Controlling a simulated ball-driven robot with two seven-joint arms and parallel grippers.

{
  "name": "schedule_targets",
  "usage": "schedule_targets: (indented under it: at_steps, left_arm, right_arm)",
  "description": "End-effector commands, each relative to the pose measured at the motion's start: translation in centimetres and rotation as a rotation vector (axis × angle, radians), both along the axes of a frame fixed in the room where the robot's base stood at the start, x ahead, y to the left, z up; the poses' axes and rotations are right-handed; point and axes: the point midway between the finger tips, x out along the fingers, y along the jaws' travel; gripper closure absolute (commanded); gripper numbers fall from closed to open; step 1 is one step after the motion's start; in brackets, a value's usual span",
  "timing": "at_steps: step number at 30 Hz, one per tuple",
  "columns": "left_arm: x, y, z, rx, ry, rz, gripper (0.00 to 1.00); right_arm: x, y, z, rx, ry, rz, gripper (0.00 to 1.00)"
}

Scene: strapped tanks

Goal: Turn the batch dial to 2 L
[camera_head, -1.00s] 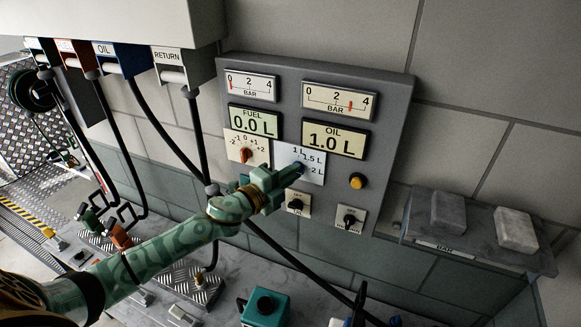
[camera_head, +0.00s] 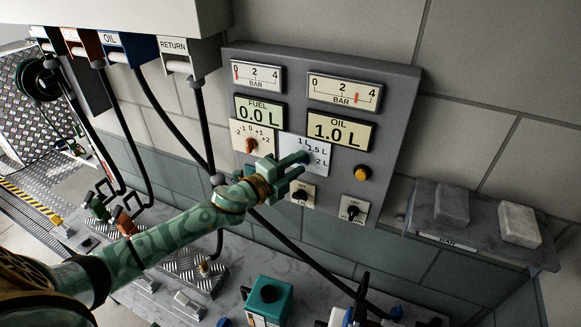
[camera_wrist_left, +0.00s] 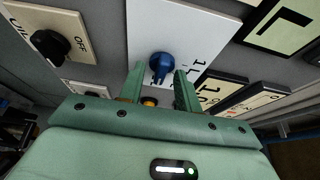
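The batch dial is a blue knob (camera_wrist_left: 160,67) on a white plate (camera_wrist_left: 188,25) in the left wrist view. The plate also shows in the head view (camera_head: 291,144), marked 1 L, 1.5 L and 2 L. My left gripper (camera_wrist_left: 160,76) is open, one finger on each side of the knob's near end, with gaps on both sides. I cannot tell the knob's exact setting. My right gripper is not in view.
The OIL display (camera_head: 340,131) reads 1.0 L and the FUEL display (camera_head: 259,109) reads 0.0 L. Hoses hang at left.

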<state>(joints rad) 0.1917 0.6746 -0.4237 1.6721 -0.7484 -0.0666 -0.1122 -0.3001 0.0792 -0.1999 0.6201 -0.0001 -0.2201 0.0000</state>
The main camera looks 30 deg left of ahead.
Motion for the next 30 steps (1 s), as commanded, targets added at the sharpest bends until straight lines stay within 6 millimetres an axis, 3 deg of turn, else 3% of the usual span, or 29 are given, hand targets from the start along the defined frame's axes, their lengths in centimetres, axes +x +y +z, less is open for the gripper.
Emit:
schedule_targets:
  at_steps: [5,18,24,30]
  left_arm:
    - [-1.7,0.6,-0.3,0.0,0.002,-0.001,0.66]
    - [-11.8,4.1,-0.5,0.0,0.005,0.0,0.66]
    - [-14.4,5.0,-0.3,-0.001,0.003,0.0,0.66]
    - [-15.3,5.4,0.0,0.001,0.002,0.0,0.66]
  right_arm:
    - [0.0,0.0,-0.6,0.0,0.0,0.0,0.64]
    - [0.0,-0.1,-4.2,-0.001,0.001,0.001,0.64]
    - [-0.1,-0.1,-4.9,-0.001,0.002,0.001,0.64]
    - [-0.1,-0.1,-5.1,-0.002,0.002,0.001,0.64]
